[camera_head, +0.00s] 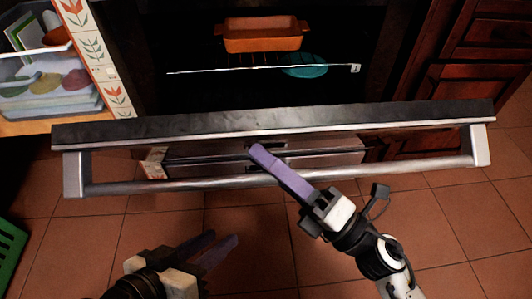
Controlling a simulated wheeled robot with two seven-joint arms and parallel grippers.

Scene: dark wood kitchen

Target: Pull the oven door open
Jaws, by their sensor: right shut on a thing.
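The oven door (270,122) is tilted partly open, its top edge running across the view in front of the dark oven cavity (180,50). Its long metal handle (150,187) runs along the front of the door. My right gripper (262,152) reaches in from the lower right and is shut on the handle near its middle. Its purple finger crosses over the bar, and the other finger is mostly hidden. My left gripper (222,240) is below the handle, apart from it, with its dark fingers open and empty.
An orange baking dish (262,35) and a teal round dish (304,66) are inside the oven at a wire rack. A shelf with containers (50,85) stands at left, wooden cabinets (480,70) at right. A green crate (10,255) is at lower left. Tiled floor (450,230) is clear.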

